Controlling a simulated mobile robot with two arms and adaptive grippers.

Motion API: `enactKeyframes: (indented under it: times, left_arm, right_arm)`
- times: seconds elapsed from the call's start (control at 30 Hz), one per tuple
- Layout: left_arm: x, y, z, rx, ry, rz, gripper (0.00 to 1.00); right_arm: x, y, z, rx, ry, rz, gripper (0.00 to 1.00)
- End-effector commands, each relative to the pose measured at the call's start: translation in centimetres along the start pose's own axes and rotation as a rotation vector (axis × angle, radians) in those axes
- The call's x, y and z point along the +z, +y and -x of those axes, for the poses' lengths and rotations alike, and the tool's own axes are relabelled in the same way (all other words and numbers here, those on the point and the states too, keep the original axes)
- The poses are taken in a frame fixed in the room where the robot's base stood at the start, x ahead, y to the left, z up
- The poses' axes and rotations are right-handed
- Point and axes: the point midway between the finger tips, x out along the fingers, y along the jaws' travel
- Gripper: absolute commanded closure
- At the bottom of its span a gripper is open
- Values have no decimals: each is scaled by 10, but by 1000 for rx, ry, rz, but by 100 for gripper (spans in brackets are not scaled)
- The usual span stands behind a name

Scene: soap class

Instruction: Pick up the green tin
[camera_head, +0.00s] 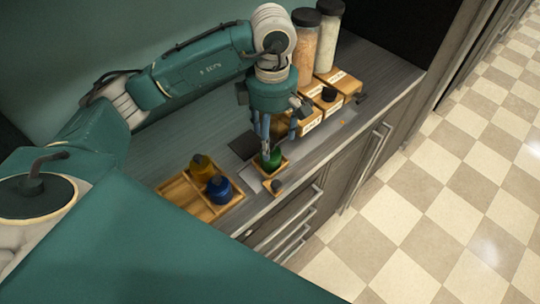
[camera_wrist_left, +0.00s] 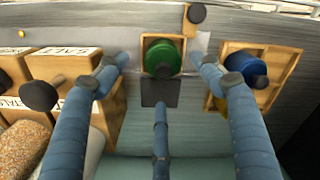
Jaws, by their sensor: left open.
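The green tin (camera_head: 271,159) sits in a small square wooden tray (camera_head: 259,167) on the counter. In the left wrist view the green tin (camera_wrist_left: 163,57) is round, near the top middle, in its wooden tray (camera_wrist_left: 147,42). My left gripper (camera_head: 263,143) points down just above and beside the tin. In the left wrist view its blue fingers (camera_wrist_left: 160,78) are spread to either side, with a third finger below. They hold nothing. Whether a finger touches the tin I cannot tell. My right gripper is not in view.
A wooden tray (camera_head: 176,186) holds a yellow tin (camera_head: 202,168) and a blue tin (camera_head: 219,188). Labelled wooden boxes (camera_head: 341,81) and tall jars (camera_head: 305,45) stand behind the gripper. A dark square (camera_head: 242,146) lies near the tin. Drawer handles (camera_head: 290,238) line the counter front.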

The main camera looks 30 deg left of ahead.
Motion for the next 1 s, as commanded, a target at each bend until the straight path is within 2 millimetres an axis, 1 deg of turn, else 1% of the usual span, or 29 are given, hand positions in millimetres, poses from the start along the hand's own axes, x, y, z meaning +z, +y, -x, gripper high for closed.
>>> enactKeyframes:
  times: [0.1,0.2,0.33,0.4,0.5,0.6,0.77,0.87,0.9,0.97,1.0]
  left_arm:
    - [0,-1,-7,-1,1,0,33]
    - [0,-4,-14,-4,1,1,33]
    - [1,-8,-32,-7,2,1,33]
    - [1,-8,-43,-5,1,2,33]
    - [2,-7,-54,-2,0,1,33]
    - [2,-6,-58,1,-1,1,33]
    - [2,-6,-58,2,-1,1,33]
    - [2,-6,-58,1,-1,1,51]
    - [2,-6,-58,1,-1,1,59]
    - [2,-6,-58,1,-1,1,71]
    - [2,-6,-58,1,-1,1,79]
  right_arm:
    - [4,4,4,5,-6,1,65]
    - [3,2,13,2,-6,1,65]
    - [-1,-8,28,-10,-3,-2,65]
    - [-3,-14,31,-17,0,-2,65]
    - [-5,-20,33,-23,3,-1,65]
    - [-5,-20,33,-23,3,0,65]
    - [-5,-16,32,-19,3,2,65]
    - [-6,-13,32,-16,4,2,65]
    - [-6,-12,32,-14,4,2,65]
    - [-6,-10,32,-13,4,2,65]
    - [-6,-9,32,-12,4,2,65]
